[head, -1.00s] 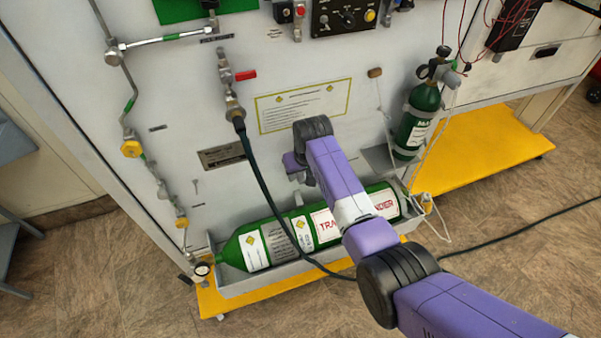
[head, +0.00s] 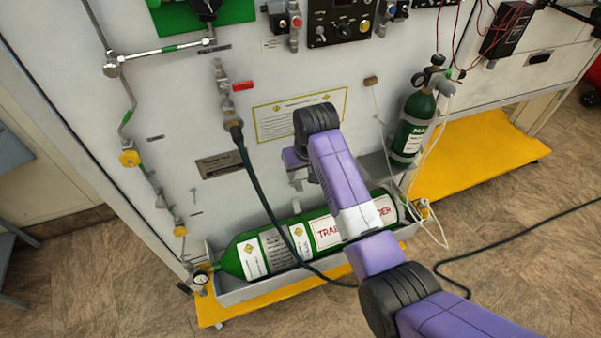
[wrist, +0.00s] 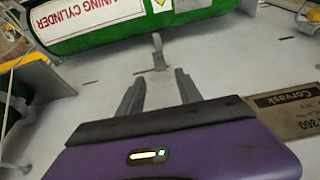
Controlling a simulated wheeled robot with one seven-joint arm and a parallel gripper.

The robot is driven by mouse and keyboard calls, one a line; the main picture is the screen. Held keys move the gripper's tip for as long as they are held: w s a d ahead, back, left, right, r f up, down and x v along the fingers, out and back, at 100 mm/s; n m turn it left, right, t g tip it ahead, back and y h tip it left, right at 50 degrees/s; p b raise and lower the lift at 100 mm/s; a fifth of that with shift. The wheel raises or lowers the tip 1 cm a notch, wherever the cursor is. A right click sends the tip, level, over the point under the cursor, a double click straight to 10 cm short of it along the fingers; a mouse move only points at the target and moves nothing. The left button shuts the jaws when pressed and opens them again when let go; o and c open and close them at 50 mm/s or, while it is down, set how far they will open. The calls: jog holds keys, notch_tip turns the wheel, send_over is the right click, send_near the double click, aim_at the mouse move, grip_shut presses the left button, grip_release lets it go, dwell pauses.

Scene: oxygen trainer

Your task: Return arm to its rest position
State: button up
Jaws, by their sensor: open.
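My purple arm reaches from the lower right of the head view to the front of the white panel (head: 170,90). My gripper (head: 297,180) is near the panel, above the large green training cylinder (head: 262,255) lying in its grey tray. In the wrist view my gripper (wrist: 160,88) has its two grey fingers apart with nothing held between them. A small metal hook-like fitting (wrist: 157,50) on the panel shows beyond the fingertips. The training cylinder also shows at the top of the wrist view (wrist: 120,25).
A dark hose (head: 260,190) hangs from a valve with a red handle (head: 243,86) left of my arm. A small green cylinder (head: 411,125) stands at the right with a white cord. A yellow base (head: 470,155) runs along the floor. Open floor lies in front.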

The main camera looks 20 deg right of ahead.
jog(key=shift+f, duration=0.1)
dwell(0.3)
jog(key=s+f+t, duration=0.1)
jog(key=s+f, duration=0.5)
jog(key=f, duration=0.2)
jog(key=s+f+t, duration=0.2)
jog(key=s, duration=0.8)
jog(key=s+f+t, duration=0.2)
jog(key=s, duration=0.7)
jog(key=s+r+t, duration=0.3)
jog(key=s+r, duration=0.6)
jog(key=s, duration=0.5)
jog(key=s+r+t, duration=0.1)
jog(key=s+r, duration=0.3)
jog(key=r, duration=0.3)
jog(key=s+r+t, duration=0.2)
jog(key=s+r, duration=0.3)
jog(key=r, duration=0.3)
jog(key=shift+r, duration=0.2)
jog(key=shift+s, duration=0.1)
